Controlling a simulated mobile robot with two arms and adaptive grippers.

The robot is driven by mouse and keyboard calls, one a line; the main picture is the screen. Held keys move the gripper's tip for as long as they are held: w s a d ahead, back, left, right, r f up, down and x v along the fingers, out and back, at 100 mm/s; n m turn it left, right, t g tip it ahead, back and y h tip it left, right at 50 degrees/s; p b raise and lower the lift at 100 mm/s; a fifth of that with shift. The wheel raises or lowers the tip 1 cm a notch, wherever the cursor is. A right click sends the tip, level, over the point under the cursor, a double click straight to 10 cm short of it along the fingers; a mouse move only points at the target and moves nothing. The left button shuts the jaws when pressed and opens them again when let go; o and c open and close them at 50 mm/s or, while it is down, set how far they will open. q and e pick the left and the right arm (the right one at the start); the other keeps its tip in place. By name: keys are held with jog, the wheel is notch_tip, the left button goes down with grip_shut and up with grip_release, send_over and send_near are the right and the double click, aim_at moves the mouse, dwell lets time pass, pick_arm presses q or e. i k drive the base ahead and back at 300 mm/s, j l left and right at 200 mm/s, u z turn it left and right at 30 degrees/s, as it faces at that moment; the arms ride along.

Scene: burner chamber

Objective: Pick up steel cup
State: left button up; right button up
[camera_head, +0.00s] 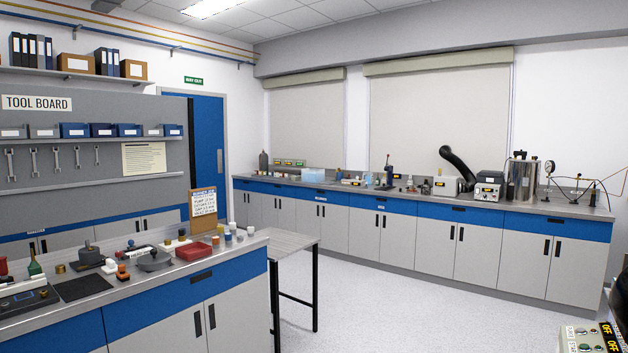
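I cannot pick out a steel cup with certainty. Several small cup-like cylinders (228,237) stand at the far right end of the near blue and grey workbench (240,282), but they are too small to tell whether any is steel. A tall metal vessel (521,180) stands on the far counter at the right; it looks much bigger than a cup. Neither of my grippers shows in this view.
The near bench carries a red tray (194,251), a grey pan (154,261) and a black mat (82,287). A small table (290,243) stands beside it. A long counter (420,236) lines the back wall. A control panel (592,338) is at bottom right. The middle floor is clear.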

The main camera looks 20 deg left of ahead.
aim_at(425, 188)
jog(key=i+j+u, duration=0.15)
jog(key=i, duration=0.2)
jog(key=i+j+u, duration=0.15)
jog(key=i+j, duration=0.1)
jog(key=i, duration=0.4)
jog(key=i+j+z, duration=0.1)
jog(key=i, duration=0.35)
jog(key=i+j, duration=0.2)
jog(key=i, duration=0.3)
jog(key=i+l+z, duration=0.35)
jog(key=i, duration=0.7)
jog(key=i+j+z, duration=0.2)
jog(key=i+z, duration=0.15)
jog(key=i, duration=3.35)
